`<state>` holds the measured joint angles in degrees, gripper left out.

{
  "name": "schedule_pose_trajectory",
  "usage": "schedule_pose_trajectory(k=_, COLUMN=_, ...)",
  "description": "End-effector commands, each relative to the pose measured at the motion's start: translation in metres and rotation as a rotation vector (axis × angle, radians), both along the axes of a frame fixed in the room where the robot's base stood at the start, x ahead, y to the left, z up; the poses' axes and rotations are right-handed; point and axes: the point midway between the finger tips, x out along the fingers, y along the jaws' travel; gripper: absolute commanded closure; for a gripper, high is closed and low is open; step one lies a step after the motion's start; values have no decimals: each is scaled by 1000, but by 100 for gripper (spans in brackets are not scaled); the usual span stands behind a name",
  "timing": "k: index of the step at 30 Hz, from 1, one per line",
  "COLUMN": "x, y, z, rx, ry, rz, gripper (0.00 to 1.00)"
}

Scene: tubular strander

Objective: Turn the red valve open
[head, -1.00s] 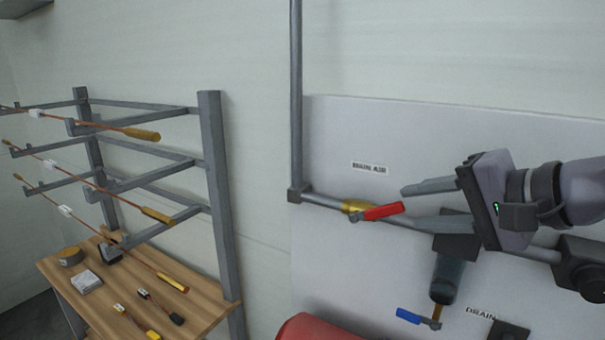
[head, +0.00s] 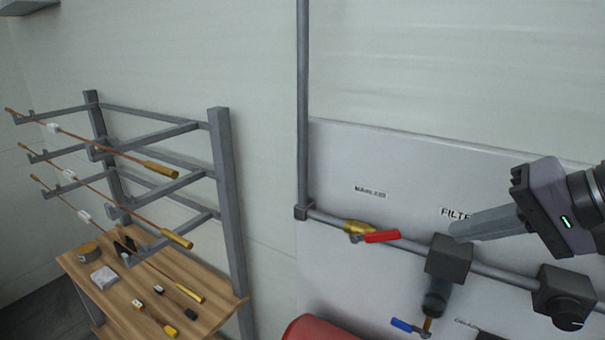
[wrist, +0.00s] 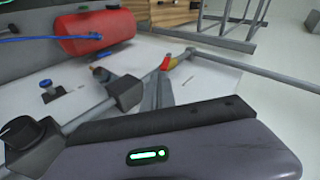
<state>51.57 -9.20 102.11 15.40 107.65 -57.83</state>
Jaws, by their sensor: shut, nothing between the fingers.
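The red valve handle (head: 382,236) sits on a brass valve body (head: 358,226) on the grey pipe, under a label on the white panel. The handle lies nearly along the pipe, pointing right and slightly down. In the wrist view the red handle (wrist: 165,63) shows just beyond my fingertips. My gripper (head: 452,230) is shut and empty, to the right of the handle and apart from it, near the filter block. In the wrist view the fingers of my gripper (wrist: 158,84) point toward the valve.
A grey filter block (head: 449,258) and a dark regulator (head: 564,295) are on the pipe to the right. A blue handle (head: 402,325) hangs below. A red tank (head: 318,328) is beneath. A rack (head: 224,190) and wooden table (head: 215,315) stand left.

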Motion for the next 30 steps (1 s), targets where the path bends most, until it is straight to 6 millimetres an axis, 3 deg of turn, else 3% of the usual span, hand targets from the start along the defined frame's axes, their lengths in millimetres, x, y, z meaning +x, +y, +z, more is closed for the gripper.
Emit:
schedule_pose_trajectory(k=1, x=14, y=8, z=44, rx=-85, ry=39, rz=128, gripper=100)
schedule_pose_trajectory(k=9, x=88, y=56, z=85, rx=-651, ry=115, rz=931, gripper=100)
schedule_pose_trajectory(k=14, x=120, y=84, z=95, rx=-862, ry=88, rz=1256, gripper=100)
schedule_pose_trajectory(k=20, x=129, y=93, z=79, rx=-924, ry=75, rz=1353, gripper=100)
schedule_pose_trajectory(k=30, x=131, y=96, z=8, rx=-918, ry=78, rz=1347, gripper=100)
